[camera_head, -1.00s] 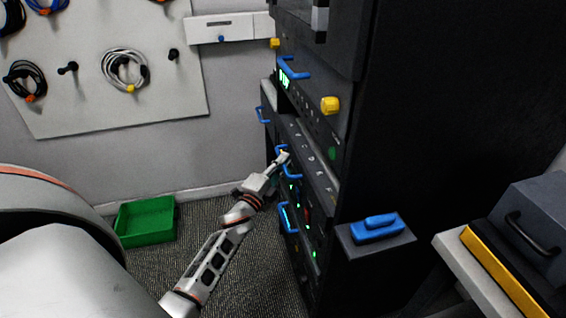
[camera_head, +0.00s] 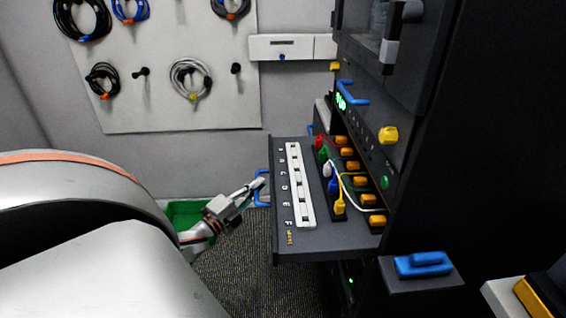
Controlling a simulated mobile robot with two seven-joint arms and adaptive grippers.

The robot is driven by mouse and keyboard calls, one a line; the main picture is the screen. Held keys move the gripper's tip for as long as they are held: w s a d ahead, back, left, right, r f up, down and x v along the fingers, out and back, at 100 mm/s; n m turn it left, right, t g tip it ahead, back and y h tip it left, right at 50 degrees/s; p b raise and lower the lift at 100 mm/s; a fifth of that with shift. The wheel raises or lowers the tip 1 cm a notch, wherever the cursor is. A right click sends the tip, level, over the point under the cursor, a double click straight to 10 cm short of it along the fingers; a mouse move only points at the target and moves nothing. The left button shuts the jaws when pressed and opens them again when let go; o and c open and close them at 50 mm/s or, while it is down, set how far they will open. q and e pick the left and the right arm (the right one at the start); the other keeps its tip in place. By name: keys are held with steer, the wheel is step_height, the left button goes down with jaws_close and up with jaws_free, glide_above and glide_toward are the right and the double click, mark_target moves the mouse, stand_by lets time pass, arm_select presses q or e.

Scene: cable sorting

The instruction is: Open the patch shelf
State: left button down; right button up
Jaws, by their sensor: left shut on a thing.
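The patch shelf (camera_head: 330,240) is pulled out of the black rack (camera_head: 470,130) toward the left. On it are a white lettered strip (camera_head: 298,190), several coloured cable plugs and a row of orange blocks (camera_head: 360,187). My left gripper (camera_head: 261,184) is shut on the blue handle (camera_head: 262,200) at the shelf's front edge. The fingertips partly cover the handle. My right gripper is not in view.
A green bin (camera_head: 190,213) stands on the floor behind my left arm. A pegboard (camera_head: 160,100) with coiled cables hangs on the wall. A blue handle on a dark block (camera_head: 425,285) juts out below the shelf, at right.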

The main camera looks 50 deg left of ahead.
arm_select(q)
steer(key=s+a, duration=0.6)
steer(key=s, duration=0.1)
steer(key=shift+s+a+b, duration=0.25)
steer(key=shift+b, duration=0.2)
steer(key=c, duration=2.1)
jaws_free()
steer(key=shift+s, duration=0.1)
steer(key=s, duration=0.4)
steer(key=s+f, duration=0.1)
steer(key=s, duration=0.2)
steer(key=s+d, duration=0.1)
steer(key=s, duration=0.3)
steer(key=shift+s+f, duration=0.3)
